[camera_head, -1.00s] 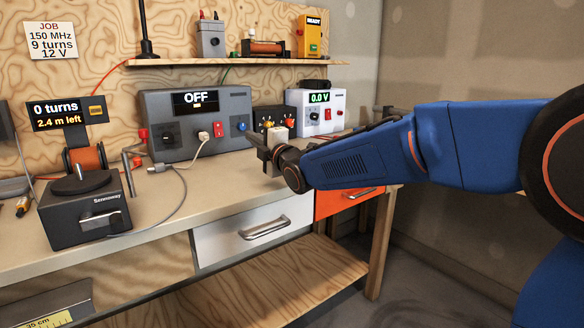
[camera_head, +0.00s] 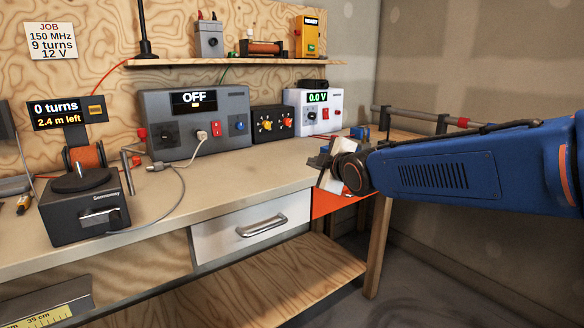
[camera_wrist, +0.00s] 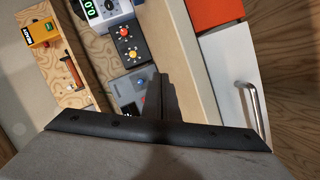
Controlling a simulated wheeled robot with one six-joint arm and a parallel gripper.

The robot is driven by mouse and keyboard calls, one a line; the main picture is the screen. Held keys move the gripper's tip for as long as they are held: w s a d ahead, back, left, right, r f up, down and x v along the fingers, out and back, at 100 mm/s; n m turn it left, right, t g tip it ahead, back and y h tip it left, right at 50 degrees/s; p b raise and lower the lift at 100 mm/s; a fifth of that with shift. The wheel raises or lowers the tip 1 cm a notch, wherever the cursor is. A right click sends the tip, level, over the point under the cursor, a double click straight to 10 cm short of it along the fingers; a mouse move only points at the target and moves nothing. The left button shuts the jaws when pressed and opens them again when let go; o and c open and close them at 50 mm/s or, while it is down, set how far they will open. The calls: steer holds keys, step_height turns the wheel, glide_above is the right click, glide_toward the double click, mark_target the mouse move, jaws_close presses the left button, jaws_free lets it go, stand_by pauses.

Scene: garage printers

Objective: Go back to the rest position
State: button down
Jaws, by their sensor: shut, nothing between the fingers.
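My gripper (camera_head: 320,163) is at the right of the head view, in front of the bench's right part and above the orange drawer (camera_head: 335,201). It is shut and empty. In the wrist view its fingers (camera_wrist: 158,92) show together as one dark narrow shape, with the bench and instruments tilted behind them. My blue arm reaches in from the right edge of the head view.
The bench top (camera_head: 235,178) is clear in its middle. Behind stand a grey OFF unit (camera_head: 215,140), a black knob box (camera_head: 287,124) and a white 0.0 V meter (camera_head: 330,122). A black Sennoway device (camera_head: 85,215) sits left. A white drawer (camera_head: 225,240) is closed.

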steer(key=s+d+f+m+g+h, duration=0.25)
steer(key=s+d+f+m, duration=0.25)
steer(key=s+d, duration=0.5)
steer(key=s+d+f+m+g+h, duration=0.1)
steer(key=s+d+f+m, duration=0.3)
steer(key=s, duration=0.5)
steer(key=s+d+f+m+g+h, duration=0.1)
steer(key=s+d+f+m+g, duration=0.2)
steer(key=s+f, duration=0.3)
steer(key=s+d+f+m+g+h, duration=0.1)
steer(key=s+d+f+m, duration=0.4)
steer(key=s, duration=0.8)
steer(key=shift+s+d+f+g, duration=0.35)
steer(key=shift+f+g, duration=0.1)
steer(key=shift+g, duration=0.4)
